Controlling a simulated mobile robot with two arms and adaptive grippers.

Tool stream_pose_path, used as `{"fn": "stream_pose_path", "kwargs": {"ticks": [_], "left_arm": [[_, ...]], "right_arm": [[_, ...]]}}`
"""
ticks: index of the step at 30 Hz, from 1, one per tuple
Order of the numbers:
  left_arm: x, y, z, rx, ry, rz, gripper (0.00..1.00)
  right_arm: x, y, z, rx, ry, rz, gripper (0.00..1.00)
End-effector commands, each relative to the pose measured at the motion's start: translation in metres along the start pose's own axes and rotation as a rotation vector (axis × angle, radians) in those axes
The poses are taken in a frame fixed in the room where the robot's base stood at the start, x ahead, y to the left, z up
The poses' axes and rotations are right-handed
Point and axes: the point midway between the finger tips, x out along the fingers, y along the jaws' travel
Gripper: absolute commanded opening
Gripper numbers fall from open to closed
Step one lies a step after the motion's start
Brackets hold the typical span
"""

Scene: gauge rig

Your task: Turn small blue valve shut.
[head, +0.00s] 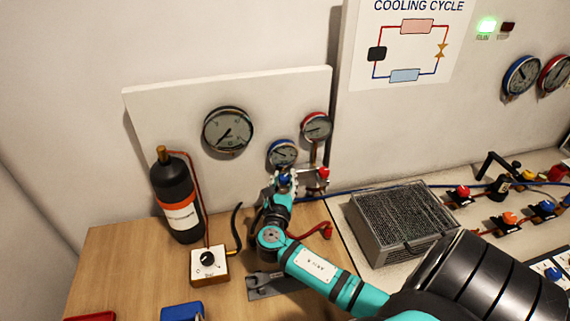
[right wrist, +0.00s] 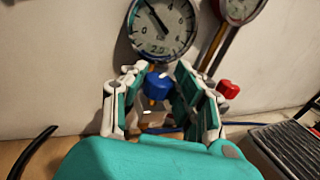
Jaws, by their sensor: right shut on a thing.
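The small blue valve (right wrist: 157,86) is a blue knob below the blue-rimmed gauge (head: 283,153). It also shows in the head view (head: 284,180), partly covered by my gripper. My right gripper (right wrist: 158,80) is at the knob, with one finger on each side of it, and is shut on it. The contact faces are hard to make out in the wrist view. A red knob (right wrist: 228,88) is just right of the fingers and also shows in the head view (head: 323,173). My left gripper is in neither view.
A black bottle (head: 177,197) and a white box with a black dial (head: 209,264) stand left of my arm. A finned metal block (head: 403,224) is to the right. A red hose (head: 314,232) lies near my wrist. Bare wood (head: 115,254) is at the left.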

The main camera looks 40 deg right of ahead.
Motion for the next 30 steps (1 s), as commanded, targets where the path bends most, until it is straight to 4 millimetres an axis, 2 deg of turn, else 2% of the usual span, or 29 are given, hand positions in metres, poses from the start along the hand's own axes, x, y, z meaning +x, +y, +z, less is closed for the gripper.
{"fn": "stream_pose_path", "kwargs": {"ticks": [15,30], "left_arm": [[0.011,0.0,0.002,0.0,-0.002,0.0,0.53],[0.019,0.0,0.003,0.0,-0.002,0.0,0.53]], "right_arm": [[0.001,0.007,-0.001,0.003,0.0,-0.438,0.0],[0.003,0.007,0.0,0.001,-0.002,-0.604,0.0]]}}
